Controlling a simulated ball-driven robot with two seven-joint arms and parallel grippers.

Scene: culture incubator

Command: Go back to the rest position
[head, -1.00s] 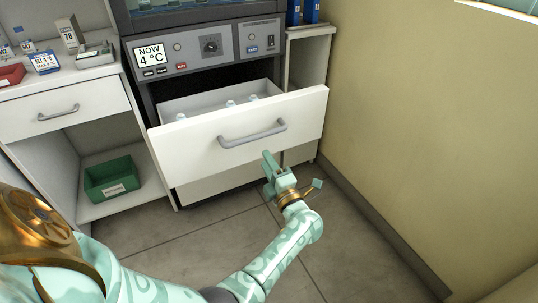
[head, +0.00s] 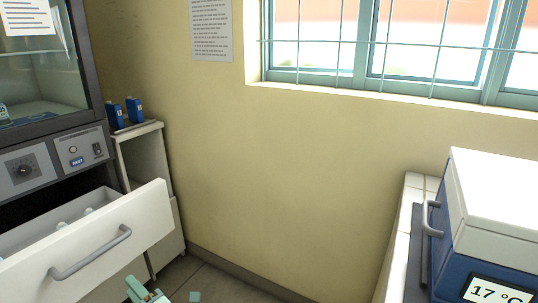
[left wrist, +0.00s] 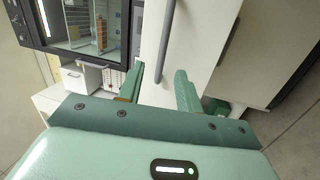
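My left gripper (head: 142,290) is at the bottom edge of the head view, in front of the drawer and only partly in frame. In the left wrist view its two fingers (left wrist: 160,88) stand apart with nothing between them. The white drawer (head: 100,238) under the incubator is pulled out. Its grey bar handle (head: 90,254) is apart from my gripper in the head view. A grey bar (left wrist: 165,40) also shows beyond the fingers in the left wrist view. My right gripper is in neither view.
The incubator (head: 40,160) stands at left, with a narrow shelf (head: 145,160) bearing blue boxes beside it. A blue and white box (head: 490,215) reading 17 °C stands on a tiled counter (head: 398,245) at right. A bare wall (head: 285,170) lies between them.

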